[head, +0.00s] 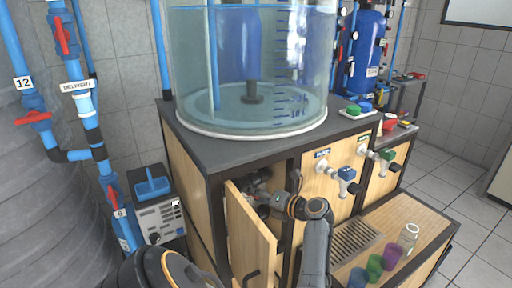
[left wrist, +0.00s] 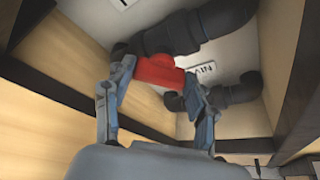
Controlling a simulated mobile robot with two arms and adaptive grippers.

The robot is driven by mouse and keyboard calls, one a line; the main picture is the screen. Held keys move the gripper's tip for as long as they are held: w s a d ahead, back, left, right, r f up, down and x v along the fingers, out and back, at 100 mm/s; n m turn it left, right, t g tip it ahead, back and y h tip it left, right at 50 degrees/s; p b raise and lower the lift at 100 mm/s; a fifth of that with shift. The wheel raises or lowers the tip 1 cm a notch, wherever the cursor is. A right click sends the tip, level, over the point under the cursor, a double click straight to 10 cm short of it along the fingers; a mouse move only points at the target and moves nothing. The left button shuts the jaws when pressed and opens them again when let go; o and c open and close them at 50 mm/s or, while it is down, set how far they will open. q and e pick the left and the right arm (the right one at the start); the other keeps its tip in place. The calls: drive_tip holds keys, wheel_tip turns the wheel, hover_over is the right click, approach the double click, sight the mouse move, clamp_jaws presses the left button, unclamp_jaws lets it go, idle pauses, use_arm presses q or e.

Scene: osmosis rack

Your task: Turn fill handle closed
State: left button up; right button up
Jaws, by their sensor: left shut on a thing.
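A red valve handle (left wrist: 155,74) sits on black pipework (left wrist: 195,32) inside the cabinet in the left wrist view. My left gripper (left wrist: 158,80) has one finger on each side of the handle and is shut on it. In the head view my left gripper (head: 262,197) is inside the cabinet, behind its open wooden door (head: 250,240), and the handle is hard to make out there. A white label (left wrist: 203,70) behind the pipes is upside down and partly hidden; whether this handle is the fill one cannot be told. My right gripper is not in view.
A clear water tank (head: 250,100) stands on the dark countertop (head: 235,150). Taps (head: 347,175) stick out of the front, above a wooden shelf with coloured cups (head: 375,262) and a glass jar (head: 409,237). Wooden cabinet walls (left wrist: 50,60) close in around my gripper.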

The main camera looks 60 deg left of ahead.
use_arm(q)
drive_tip(key=shift+w+f+m+g+y+b, duration=0.15)
drive_tip(key=shift+m+g+y, duration=0.4)
drive_tip(key=shift+m, duration=1)
drive_tip(key=shift+s+f+m+g+y+b, duration=0.15)
drive_tip(key=shift+m+g+y, duration=0.35)
drive_tip(key=shift+m, duration=1.05)
drive_tip(key=shift+w+r, duration=0.1)
drive_tip(key=shift+r, duration=0.05)
drive_tip(key=o, duration=1.2)
drive_tip(key=shift+c, duration=0.2)
